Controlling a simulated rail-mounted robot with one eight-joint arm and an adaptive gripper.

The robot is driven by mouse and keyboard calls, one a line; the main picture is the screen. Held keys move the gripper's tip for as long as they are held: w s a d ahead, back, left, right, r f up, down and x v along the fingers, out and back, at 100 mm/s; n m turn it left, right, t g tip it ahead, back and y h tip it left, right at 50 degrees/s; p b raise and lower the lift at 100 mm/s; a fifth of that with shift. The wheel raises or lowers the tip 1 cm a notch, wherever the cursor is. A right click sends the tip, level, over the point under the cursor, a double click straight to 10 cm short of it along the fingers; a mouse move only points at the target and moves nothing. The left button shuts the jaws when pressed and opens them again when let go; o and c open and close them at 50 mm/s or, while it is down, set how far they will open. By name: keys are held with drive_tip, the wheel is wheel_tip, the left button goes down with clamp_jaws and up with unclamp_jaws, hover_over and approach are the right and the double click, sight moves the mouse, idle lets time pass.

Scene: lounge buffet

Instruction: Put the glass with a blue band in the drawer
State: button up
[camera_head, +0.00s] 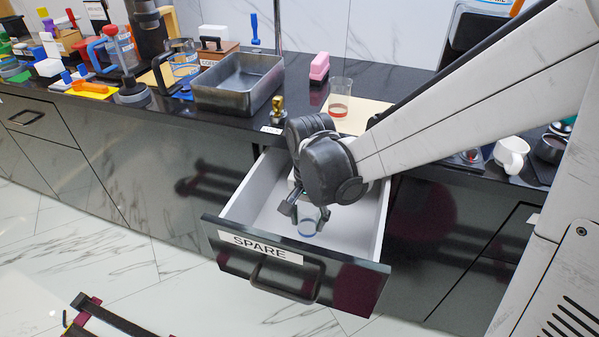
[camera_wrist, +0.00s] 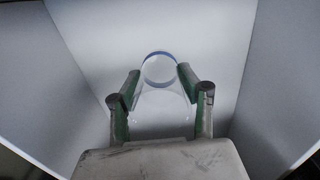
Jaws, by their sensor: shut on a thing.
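The glass with a blue band (camera_head: 308,226) is low inside the open drawer (camera_head: 232,207), which is labelled SPARE. My gripper (camera_head: 306,208) reaches down into the drawer and is shut on this glass. In the wrist view the clear glass (camera_wrist: 160,70) sits between the two green-padded fingers of my gripper (camera_wrist: 160,97), with its blue-banded end pointing away from me. Pale drawer walls surround it. I cannot tell whether the glass touches the drawer floor.
A glass with a red band (camera_head: 340,97) stands on a beige board on the black counter. A metal tray (camera_head: 238,84), a pink block (camera_head: 319,67) and a small brass item (camera_head: 277,110) are nearby. A white mug (camera_head: 511,154) is at the right.

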sight(309, 207)
drive_tip(key=shift+f+b, duration=0.65)
drive_tip(key=shift+f, duration=1.15)
drive_tip(key=shift+f, duration=0.15)
drive_tip(key=o, duration=1.3)
wheel_tip(309, 207, up, 12)
drive_tip(key=p, duration=0.4)
drive_tip(key=shift+d+r, duration=0.15)
drive_tip(key=shift+r, duration=0.1)
drive_tip(key=s+d+r+n+t, duration=0.1)
drive_tip(key=s+d+r+t, duration=0.1)
drive_tip(key=s+d+r, duration=0.1)
drive_tip(key=s+d+r+n+t, duration=0.2)
drive_tip(key=s+d+r, duration=0.1)
drive_tip(key=d, duration=0.3)
drive_tip(key=s+d+r+n+t, duration=0.1)
drive_tip(key=s+d+r+t, duration=0.2)
drive_tip(key=s+d, duration=0.1)
drive_tip(key=shift+s+d+r+n, duration=0.15)
drive_tip(key=shift+s+d+n, duration=0.05)
drive_tip(key=shift+s+n, duration=0.2)
